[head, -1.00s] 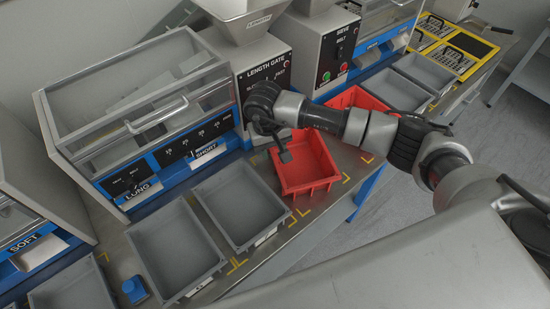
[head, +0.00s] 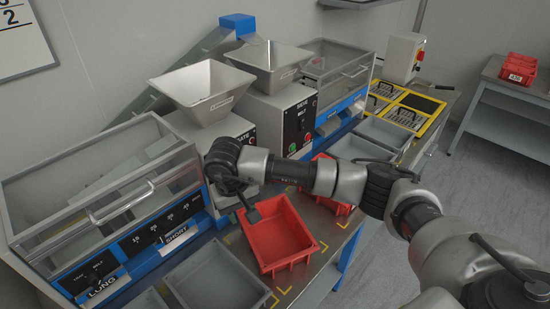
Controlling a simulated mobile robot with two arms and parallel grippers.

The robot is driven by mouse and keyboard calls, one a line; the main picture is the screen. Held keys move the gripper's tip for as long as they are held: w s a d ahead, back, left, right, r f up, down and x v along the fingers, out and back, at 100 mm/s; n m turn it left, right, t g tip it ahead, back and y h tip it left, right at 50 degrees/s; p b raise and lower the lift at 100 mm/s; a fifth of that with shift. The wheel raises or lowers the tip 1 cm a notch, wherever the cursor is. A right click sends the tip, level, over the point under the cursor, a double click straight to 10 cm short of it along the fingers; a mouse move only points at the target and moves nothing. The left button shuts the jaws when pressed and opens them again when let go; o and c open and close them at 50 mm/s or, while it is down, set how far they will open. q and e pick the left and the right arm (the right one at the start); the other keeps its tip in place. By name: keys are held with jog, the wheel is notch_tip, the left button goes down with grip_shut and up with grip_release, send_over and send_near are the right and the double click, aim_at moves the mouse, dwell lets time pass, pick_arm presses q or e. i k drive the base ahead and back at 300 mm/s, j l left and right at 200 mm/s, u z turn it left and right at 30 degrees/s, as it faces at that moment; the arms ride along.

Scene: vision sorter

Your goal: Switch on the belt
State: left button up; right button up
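The sieve machine's control panel (head: 300,125), labelled BELT, has a dark face with small red and green buttons low on it. It stands beyond my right arm, near the middle of the head view. My wrist hides much of the gate's front. The fingers are too small and dark to tell if they are open. My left gripper is out of view.
Grey trays (head: 215,278) lie left of the red bin, and more stand behind my arm. A glass-fronted sorter (head: 110,200) is at left. A yellow-framed rack (head: 410,108) and a grey box with a red button (head: 403,57) stand at back right. Open floor lies right.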

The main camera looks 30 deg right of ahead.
aim_at(301, 124)
jog(key=l, duration=0.65)
jog(key=i+l, duration=0.1)
jog(key=l, duration=0.55)
